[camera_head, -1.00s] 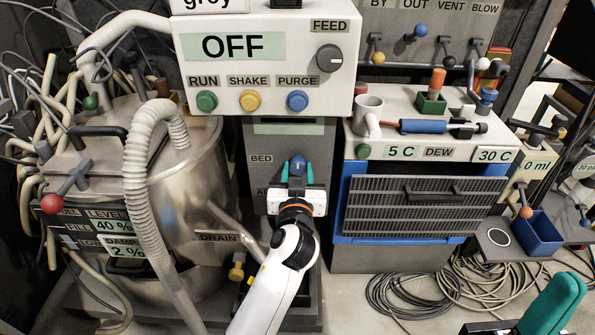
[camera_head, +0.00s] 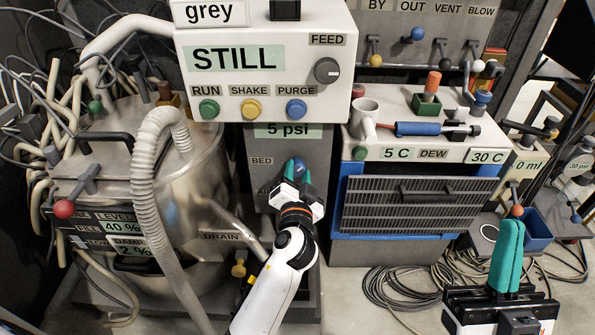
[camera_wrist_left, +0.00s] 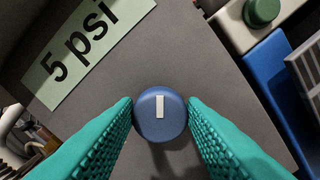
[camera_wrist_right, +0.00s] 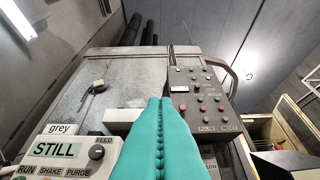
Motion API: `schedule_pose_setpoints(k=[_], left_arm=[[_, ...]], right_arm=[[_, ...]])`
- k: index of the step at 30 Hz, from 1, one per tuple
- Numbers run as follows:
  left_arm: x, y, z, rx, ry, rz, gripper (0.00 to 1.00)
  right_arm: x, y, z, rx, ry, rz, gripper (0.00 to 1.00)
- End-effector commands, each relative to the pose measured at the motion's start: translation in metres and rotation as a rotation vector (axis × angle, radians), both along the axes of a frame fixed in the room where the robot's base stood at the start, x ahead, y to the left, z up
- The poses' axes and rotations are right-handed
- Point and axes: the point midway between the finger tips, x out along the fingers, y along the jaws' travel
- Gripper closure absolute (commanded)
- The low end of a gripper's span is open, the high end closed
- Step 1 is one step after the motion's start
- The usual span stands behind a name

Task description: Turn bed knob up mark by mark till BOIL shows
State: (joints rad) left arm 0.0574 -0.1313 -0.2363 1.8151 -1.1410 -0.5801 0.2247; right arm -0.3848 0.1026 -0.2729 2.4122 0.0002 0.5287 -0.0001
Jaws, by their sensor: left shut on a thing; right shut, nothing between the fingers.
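The blue BED knob (camera_wrist_left: 160,114) sits between the teal fingers of my left gripper (camera_wrist_left: 161,118), which is shut on it; its white mark stands nearly upright in the left wrist view. In the head view the knob (camera_head: 299,166) shows beside the BED label (camera_head: 262,161). A display (camera_head: 288,131) above the knob reads 5 psi, also in the left wrist view (camera_wrist_left: 82,45). The large display (camera_head: 236,58) on the white box reads STILL. My right gripper (camera_head: 509,226) is shut and empty, raised at the lower right.
The white box (camera_head: 350,20) has a FEED knob (camera_head: 327,70) and RUN, SHAKE and PURGE buttons. A ribbed hose (camera_head: 146,170) and steel vessel (camera_head: 195,195) stand left. A grey grille (camera_head: 410,205) is right. Cables (camera_head: 400,285) lie on the floor.

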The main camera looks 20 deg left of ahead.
Motion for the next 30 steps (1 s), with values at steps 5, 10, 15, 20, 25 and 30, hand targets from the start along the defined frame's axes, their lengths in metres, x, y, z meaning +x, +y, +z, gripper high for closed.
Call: schedule_pose_setpoints(k=[5, 10, 15, 20, 25, 30], left_arm=[[0.0005, -0.0003, 0.0013, 0.052, 0.012, -0.001, 0.85], [0.0005, -0.0004, 0.0009, 0.07, 0.017, -0.001, 0.85], [0.0006, -0.0003, 0.0009, 0.072, 0.018, -0.001, 0.85], [0.0006, -0.0004, 0.001, 0.071, 0.017, -0.001, 0.85], [0.0005, -0.0003, 0.0008, 0.07, 0.017, -0.001, 0.42], [0.0004, -0.0002, 0.0004, 0.07, 0.018, -0.001, 0.42]], right_arm=[[0.009, 0.0014, -0.0048, -0.02, 0.066, -0.004, 1.0], [0.0121, 0.0019, -0.0073, -0.028, 0.089, -0.004, 1.0], [0.0126, 0.0021, -0.0078, -0.029, 0.092, -0.005, 1.0], [0.0126, 0.0021, -0.0078, -0.029, 0.092, -0.004, 1.0], [0.0125, 0.0021, -0.0077, -0.029, 0.092, -0.004, 1.0], [0.0124, 0.0021, -0.0077, -0.028, 0.091, -0.004, 1.0]])
